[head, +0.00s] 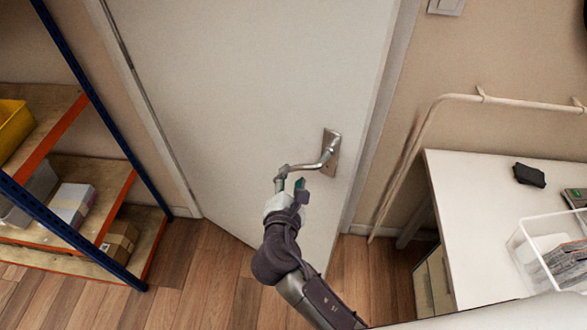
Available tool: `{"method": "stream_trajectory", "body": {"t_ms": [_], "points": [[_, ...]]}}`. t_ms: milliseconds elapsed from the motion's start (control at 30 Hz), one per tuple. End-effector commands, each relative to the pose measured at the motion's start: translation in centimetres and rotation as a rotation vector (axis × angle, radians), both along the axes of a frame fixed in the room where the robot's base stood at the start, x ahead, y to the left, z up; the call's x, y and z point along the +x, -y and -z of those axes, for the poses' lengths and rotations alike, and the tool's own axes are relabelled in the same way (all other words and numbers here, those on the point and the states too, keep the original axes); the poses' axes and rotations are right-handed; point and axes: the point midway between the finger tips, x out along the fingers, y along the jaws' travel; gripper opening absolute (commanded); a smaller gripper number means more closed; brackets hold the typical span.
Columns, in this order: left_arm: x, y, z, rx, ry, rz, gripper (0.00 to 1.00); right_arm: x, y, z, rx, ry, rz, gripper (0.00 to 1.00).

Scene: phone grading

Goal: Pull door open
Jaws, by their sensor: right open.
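The white door (240,90) fills the middle of the head view. Its lower right corner stands out from the wall line, so it appears partly open toward me. The metal lever handle (325,158) sits on a plate near the door's right edge, and its lever reaches left. My right gripper (290,183) is open at the free left end of the lever. One finger is close to the lever tip; I cannot tell whether they touch. The gripper and arm hide part of the door's lower area. My left gripper is not in view.
A blue and orange shelf rack (85,105) with boxes stands at the left. A white table (460,230) at the right carries a white basket (530,250) and a dark device (529,175). A rail (520,102) runs along the right wall. Wooden floor (195,265) is clear at lower left.

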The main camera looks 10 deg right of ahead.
Motion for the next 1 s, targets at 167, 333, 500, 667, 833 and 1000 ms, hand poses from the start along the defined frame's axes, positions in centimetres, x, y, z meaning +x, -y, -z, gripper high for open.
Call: {"method": "stream_trajectory", "body": {"t_ms": [167, 333, 500, 667, 833, 1000], "points": [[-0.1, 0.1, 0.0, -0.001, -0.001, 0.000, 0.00, -3.8, -0.9, -0.8, 0.004, -0.002, -0.001, 0.41], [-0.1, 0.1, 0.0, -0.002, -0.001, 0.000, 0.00, -6.1, -1.5, -1.4, 0.001, -0.002, 0.001, 0.41], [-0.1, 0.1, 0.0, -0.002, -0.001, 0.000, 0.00, -7.0, -1.7, -1.7, 0.001, 0.000, 0.002, 0.41], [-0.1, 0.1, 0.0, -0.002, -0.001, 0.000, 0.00, -7.0, -1.7, -1.7, 0.001, 0.001, 0.001, 0.41], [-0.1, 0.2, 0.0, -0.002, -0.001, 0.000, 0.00, -7.0, -1.7, -1.7, 0.001, 0.000, 0.002, 0.26], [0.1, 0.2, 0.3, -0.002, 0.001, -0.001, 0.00, -6.5, -1.8, 0.3, 0.007, -0.020, -0.019, 0.00]]}}
